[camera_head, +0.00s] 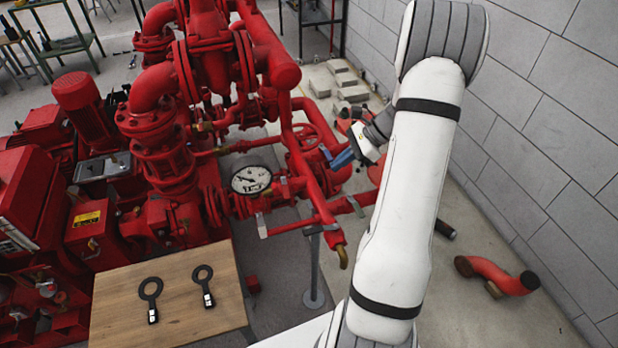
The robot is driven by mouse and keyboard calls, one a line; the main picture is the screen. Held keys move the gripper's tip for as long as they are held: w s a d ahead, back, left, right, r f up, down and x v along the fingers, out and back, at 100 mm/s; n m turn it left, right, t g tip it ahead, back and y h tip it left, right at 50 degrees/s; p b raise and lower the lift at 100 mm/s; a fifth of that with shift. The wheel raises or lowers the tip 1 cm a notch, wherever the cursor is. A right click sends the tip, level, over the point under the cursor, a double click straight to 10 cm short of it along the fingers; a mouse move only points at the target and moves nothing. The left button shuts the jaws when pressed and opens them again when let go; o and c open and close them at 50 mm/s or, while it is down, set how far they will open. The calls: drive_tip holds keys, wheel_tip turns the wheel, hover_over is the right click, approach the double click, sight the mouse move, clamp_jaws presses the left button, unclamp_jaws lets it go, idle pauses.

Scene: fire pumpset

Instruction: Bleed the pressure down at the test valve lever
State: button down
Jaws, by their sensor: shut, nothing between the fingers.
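Red pump pipework (200,120) fills the middle of the head view, with a round white pressure gauge (251,180) on it. A blue lever-like piece (342,158) shows by the red pipes right of the gauge; I cannot tell for sure that it is the test valve lever. Small pale levers sit on the lower pipes, one at the left (262,225) and one at the right (356,206). My gripper (368,150) is partly hidden behind my white arm, close to the blue piece. It is shut and empty; contact with the blue piece cannot be told.
A wooden table (180,325) with two black ring-ended tools (151,298) (204,286) stands at the front left. A brass-ended spout pipe (342,252) hangs at centre. A loose red elbow pipe (500,275) lies on the floor by the grey block wall (550,120).

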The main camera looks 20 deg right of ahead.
sight(285, 187)
drive_tip(key=p+x, duration=0.1)
drive_tip(key=x, duration=0.8)
drive_tip(key=shift+a+f, duration=0.15)
drive_tip(key=shift+a, duration=0.15)
drive_tip(key=shift+w+a+f+p, duration=0.1)
drive_tip(key=shift+w+a+p, duration=0.1)
drive_tip(key=shift+a, duration=0.45)
drive_tip(key=shift+w+a+p, duration=0.1)
drive_tip(key=shift+a+p, duration=0.1)
drive_tip(key=shift+a, duration=0.45)
drive_tip(key=shift+w+a+f+p, duration=0.1)
drive_tip(key=shift+w+a+p, duration=0.1)
drive_tip(key=shift+a, duration=0.45)
